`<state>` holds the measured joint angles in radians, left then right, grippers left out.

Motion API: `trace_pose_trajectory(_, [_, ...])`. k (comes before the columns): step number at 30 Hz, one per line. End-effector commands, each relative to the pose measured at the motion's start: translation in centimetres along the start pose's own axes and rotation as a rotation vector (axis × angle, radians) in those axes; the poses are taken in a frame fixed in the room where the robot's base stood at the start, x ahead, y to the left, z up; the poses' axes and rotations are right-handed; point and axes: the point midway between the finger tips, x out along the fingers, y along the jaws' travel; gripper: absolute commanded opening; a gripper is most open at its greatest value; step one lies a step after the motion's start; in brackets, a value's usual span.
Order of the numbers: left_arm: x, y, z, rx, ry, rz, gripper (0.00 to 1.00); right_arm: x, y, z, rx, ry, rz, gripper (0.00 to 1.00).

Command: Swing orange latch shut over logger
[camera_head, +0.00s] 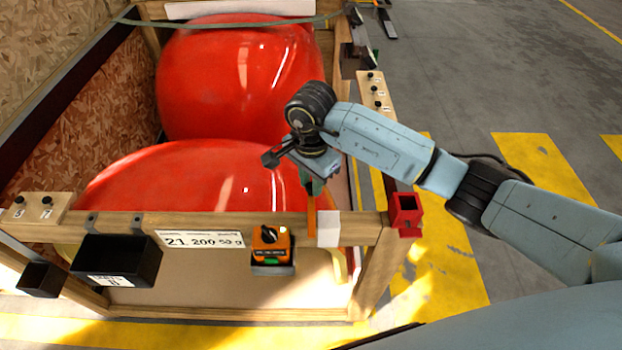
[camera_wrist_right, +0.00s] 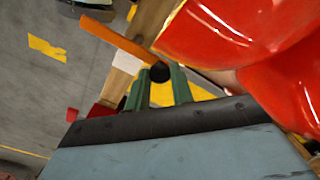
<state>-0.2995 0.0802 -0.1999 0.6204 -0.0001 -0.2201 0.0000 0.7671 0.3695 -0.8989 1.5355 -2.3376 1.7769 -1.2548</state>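The orange latch (camera_head: 311,217) is a narrow bar by the front rail, beside a white block (camera_head: 328,228). Its free end is under my right gripper (camera_head: 313,186). In the right wrist view the latch (camera_wrist_right: 112,36) ends near a round black knob (camera_wrist_right: 160,73). The green fingers of my right gripper (camera_wrist_right: 161,80) stand narrowly apart, one on each side of the knob, and appear shut on it. The logger (camera_head: 271,240), an orange and black box, sits on the rail's front, left of the latch, uncovered. My left gripper is not in view.
Two glossy red nosecones (camera_head: 240,80) fill the wooden crate behind the rail (camera_head: 365,225). A black bin (camera_head: 117,262) and a label (camera_head: 200,240) are on the front left. A red holder (camera_head: 405,214) sits at the right corner.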

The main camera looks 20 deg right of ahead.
Motion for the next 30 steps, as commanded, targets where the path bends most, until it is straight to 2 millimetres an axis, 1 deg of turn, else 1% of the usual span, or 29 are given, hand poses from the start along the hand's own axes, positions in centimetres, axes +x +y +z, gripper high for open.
trace_pose_trajectory(8, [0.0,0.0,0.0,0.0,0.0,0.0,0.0,0.0,0.1,-0.1,0.016,0.001,0.0,0.0])
trace_pose_trajectory(14, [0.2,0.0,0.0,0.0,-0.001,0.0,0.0,0.0,0.3,-0.3,0.095,0.001,0.0,0.0])
trace_pose_trajectory(20, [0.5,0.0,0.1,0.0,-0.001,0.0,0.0,0.0,0.8,-0.7,0.243,0.003,0.0,0.0])
trace_pose_trajectory(30, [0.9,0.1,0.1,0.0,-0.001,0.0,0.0,-0.1,2.0,-1.2,0.562,0.002,-0.001,0.0])
